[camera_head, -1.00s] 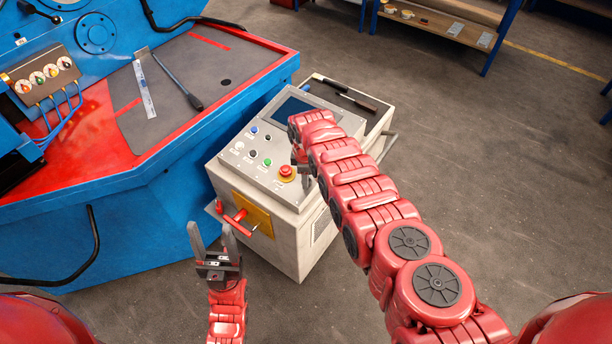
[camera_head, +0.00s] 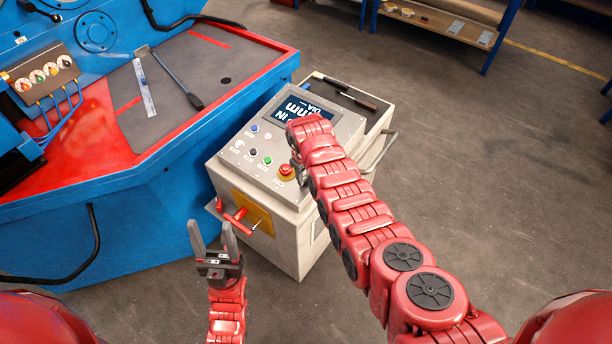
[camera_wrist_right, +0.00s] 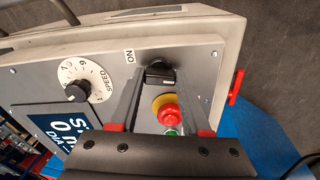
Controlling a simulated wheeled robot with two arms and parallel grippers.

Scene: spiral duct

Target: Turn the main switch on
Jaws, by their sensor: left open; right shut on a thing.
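The main switch is a black rotary knob (camera_wrist_right: 159,74) on the control panel, beside an "ON" label in the right wrist view. My right gripper (camera_wrist_right: 160,84) is shut on it, one finger on each side. In the head view my right arm hides the knob. The panel's screen (camera_head: 302,110) is lit and shows text; part of it also shows in the right wrist view (camera_wrist_right: 62,130). My left gripper (camera_head: 215,245) is open and empty, in front of the cabinet's lower left side.
A red emergency button (camera_head: 286,173) sits close to the right gripper, with several small buttons beside it. A red handle on a yellow plate (camera_head: 255,212) is on the cabinet front. A blue machine (camera_head: 150,220) stands left. Open floor lies right.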

